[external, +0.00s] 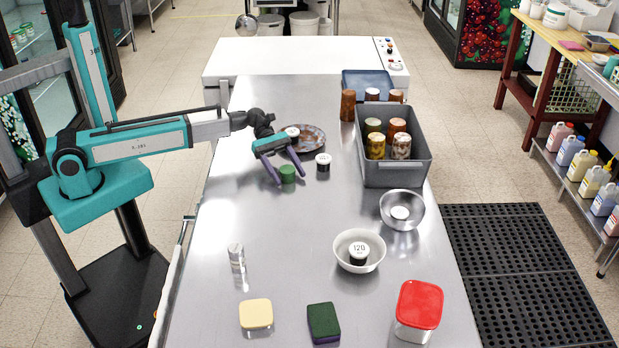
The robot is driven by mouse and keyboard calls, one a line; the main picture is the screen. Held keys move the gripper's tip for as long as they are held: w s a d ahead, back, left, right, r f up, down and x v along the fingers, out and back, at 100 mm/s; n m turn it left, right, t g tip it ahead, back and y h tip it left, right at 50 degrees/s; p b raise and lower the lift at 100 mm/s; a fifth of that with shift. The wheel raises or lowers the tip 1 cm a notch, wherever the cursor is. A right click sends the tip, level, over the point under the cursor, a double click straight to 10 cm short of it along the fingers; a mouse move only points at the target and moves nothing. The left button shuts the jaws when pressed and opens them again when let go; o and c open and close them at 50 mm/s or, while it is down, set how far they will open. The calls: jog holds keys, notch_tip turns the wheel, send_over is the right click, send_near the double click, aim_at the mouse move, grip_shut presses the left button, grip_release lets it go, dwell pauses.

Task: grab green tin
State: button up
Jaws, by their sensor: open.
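The green tin (287,174) is a small, short cylinder on the steel table in the external view, left of the table's middle. My gripper (290,180) has purple fingers and is open. It reaches down over the tin from the arm at the left, and the tin shows between the two fingers. The fingers look apart from its sides, but I cannot tell how far they reach down around it.
A dark tin with a white top (323,162) stands close right of the gripper. A patterned plate (306,143) lies just behind. A grey crate (395,174) of jars stands farther right. Bowls, sponges and a red-lidded box (419,306) are nearer the front. The table's left-middle is clear.

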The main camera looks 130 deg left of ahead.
dwell(0.3)
jog(key=c, duration=1.2)
jog(key=shift+r, duration=0.25)
jog(key=shift+r+b, duration=0.3)
jog(key=shift+r, duration=0.9)
jog(key=s+d, duration=0.2)
jog(key=s+d+r+b, duration=0.1)
jog(key=s+d, duration=0.1)
jog(key=d, duration=0.1)
jog(key=s+d, duration=0.2)
jog(key=s, duration=0.1)
jog(key=shift+d+r, duration=0.3)
jog(key=shift+d, duration=0.05)
jog(key=shift+s+d+f+b, duration=0.1)
jog(key=shift+s+d+b, duration=0.1)
jog(key=shift+b, duration=1.1)
jog(key=shift+s+b, duration=0.15)
jog(key=shift+b, duration=0.2)
